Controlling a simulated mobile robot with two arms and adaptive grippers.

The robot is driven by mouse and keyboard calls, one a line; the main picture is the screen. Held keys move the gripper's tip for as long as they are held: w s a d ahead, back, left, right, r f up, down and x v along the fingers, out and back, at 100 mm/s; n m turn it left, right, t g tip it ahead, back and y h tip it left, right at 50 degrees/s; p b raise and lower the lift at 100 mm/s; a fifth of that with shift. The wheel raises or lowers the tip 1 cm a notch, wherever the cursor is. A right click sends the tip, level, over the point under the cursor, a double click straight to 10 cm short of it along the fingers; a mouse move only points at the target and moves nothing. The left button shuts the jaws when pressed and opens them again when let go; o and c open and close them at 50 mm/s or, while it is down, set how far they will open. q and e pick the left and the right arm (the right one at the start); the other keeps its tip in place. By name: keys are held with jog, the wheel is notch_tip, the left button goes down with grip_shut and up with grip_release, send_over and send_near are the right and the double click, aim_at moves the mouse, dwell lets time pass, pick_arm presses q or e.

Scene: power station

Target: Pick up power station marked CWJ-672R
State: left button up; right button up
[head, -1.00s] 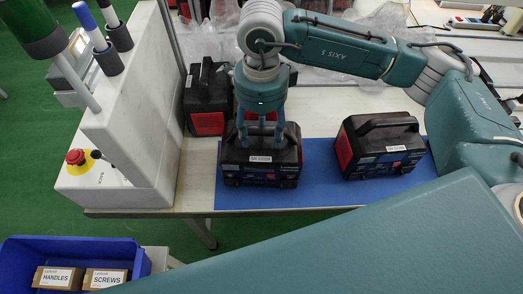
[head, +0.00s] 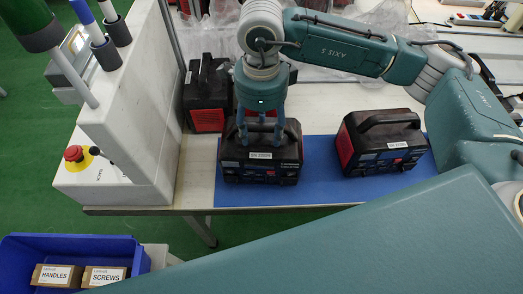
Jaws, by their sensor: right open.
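A black and red power station (head: 262,168) stands on the blue mat (head: 300,196). It has a white label whose text is too small to read surely. My right gripper (head: 262,142) points down at the top handle of this station, with its fingers open around or beside the handle; I cannot tell which. A second power station (head: 382,142) with a white label stands on the mat to the right. A third (head: 208,97) stands behind on the left, partly hidden. I cannot read the CWJ-672R mark on any of them. My left gripper is not in view.
A white control box with a red emergency button (head: 74,154) stands to the left. A blue bin (head: 120,249) with boxes marked HANDLES (head: 56,275) and SCREWS (head: 105,276) is at lower left. Clear plastic wrap (head: 215,35) lies at the back.

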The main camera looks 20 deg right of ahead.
dwell(0.4)
grip_shut()
jog(key=shift+w+r, duration=0.1)
jog(key=shift+w, duration=0.05)
